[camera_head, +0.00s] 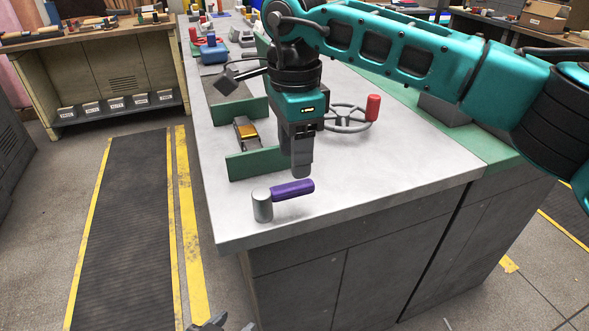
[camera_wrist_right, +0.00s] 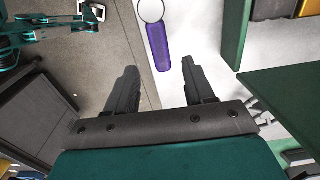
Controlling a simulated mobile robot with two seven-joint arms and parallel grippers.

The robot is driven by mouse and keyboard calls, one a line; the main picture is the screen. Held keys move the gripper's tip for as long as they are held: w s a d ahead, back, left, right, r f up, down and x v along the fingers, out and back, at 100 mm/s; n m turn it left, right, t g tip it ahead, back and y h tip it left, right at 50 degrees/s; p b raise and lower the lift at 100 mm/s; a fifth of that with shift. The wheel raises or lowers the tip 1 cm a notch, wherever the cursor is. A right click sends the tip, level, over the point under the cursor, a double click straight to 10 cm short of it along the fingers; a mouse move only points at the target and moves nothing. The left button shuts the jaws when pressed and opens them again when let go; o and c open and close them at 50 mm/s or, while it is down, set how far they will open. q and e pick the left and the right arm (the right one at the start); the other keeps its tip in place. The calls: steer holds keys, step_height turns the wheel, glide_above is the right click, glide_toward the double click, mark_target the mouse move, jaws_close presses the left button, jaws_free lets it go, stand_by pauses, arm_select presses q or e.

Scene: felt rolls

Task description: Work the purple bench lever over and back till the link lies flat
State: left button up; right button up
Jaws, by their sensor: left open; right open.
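The purple lever handle (camera_head: 292,189) sticks out to the right from a grey round post (camera_head: 263,206) near the bench's front corner. In the right wrist view the purple handle (camera_wrist_right: 159,46) and the post's pale top (camera_wrist_right: 151,10) also show. My right gripper (camera_head: 301,172) points down just above the handle's free end, open and empty. In its wrist view the open fingers (camera_wrist_right: 160,68) straddle the line of the handle, apart from it. My left gripper (camera_head: 228,324) shows only partly at the bottom edge; it also shows in the wrist view (camera_wrist_right: 92,11). I cannot make out a link.
Behind the lever, green blocks (camera_head: 252,163) flank a dark part with a yellow top (camera_head: 247,131). A grey handwheel with a red knob (camera_head: 373,107) stands right of my right gripper. The bench top (camera_head: 390,180) is bare toward the front right.

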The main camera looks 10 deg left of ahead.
mark_target(294, 185)
step_height(294, 185, up, 7)
steer(key=shift+r+p, duration=0.15)
steer(key=shift+p, duration=0.15)
stand_by(0.9)
